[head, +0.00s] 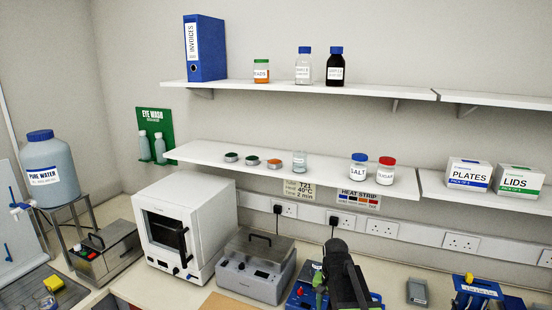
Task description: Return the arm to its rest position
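A dark grey and black jointed shape (342,272) rises at the bottom edge, right of centre. It looks like the end of my arm with my gripper, but I cannot make out two fingertips. Small green parts show on its left side. It stands in front of a blue device (301,298) on the bench and hides part of it. I see nothing clearly held. The rest of the arm is outside the picture or hidden.
A white oven (184,215) and a grey heating unit (255,278) stand to the left. A grey box (417,291) and a blue stand (477,286) are to the right. Two shelves (225,160) with jars and boxes run along the wall above. Little bench is bare.

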